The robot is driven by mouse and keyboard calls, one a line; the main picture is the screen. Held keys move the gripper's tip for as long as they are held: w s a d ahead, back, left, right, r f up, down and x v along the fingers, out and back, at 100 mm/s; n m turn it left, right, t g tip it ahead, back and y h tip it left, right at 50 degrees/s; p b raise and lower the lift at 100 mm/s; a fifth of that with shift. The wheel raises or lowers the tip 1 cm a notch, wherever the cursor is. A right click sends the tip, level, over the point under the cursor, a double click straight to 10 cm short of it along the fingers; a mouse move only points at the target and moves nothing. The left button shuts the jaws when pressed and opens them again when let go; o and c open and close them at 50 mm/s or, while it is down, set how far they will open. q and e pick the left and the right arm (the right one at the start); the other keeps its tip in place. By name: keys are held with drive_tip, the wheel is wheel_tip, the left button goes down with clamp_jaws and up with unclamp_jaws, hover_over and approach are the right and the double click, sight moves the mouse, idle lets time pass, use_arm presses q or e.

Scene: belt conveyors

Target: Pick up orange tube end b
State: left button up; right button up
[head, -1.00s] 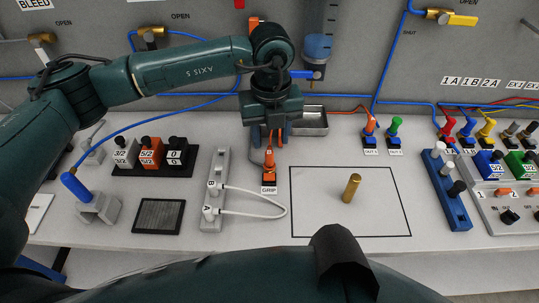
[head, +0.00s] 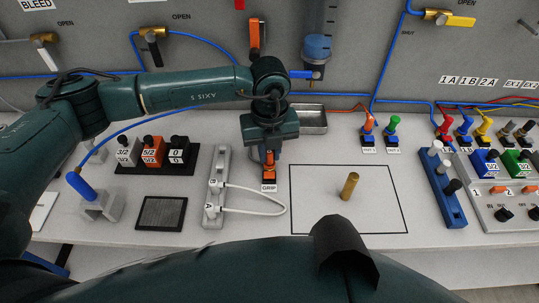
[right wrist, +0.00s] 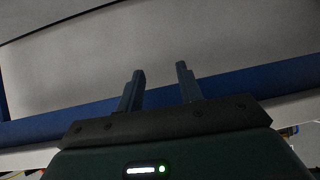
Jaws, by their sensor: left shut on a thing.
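An orange tube end (head: 269,160) stands upright at the small black block labelled GRIP (head: 269,186). My left gripper (head: 269,150) is directly above it, pointing down, and is shut on its upper part. The gripper body hides the top of this tube end and its tube. Another orange tube end (head: 368,123) stands in a labelled block at the right, with an orange tube running left from it behind my left gripper. My right gripper (right wrist: 160,85) shows in the right wrist view with its two fingers apart and nothing between them.
A grey block with a white looped tube (head: 255,211) lies just left of the GRIP block. A green tube end (head: 393,124) and a metal tray (head: 310,121) are behind. A blue block (head: 444,190) stands right.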

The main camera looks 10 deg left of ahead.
use_arm(q)
clamp_jaws()
use_arm(e)
drive_tip(key=shift+s+f, duration=0.1)
drive_tip(key=shift+s, duration=0.15)
use_arm(q)
drive_tip(key=shift+r, duration=0.3)
wheel_tip(320, 180, up, 8)
drive_tip(key=shift+r+b, duration=0.25)
drive_tip(key=shift+b, duration=0.7)
drive_tip(key=shift+r, duration=0.5)
use_arm(e)
drive_tip(key=shift+w+a+t, duration=0.3)
drive_tip(key=shift+w+a, duration=0.1)
drive_tip(key=shift+w, duration=0.05)
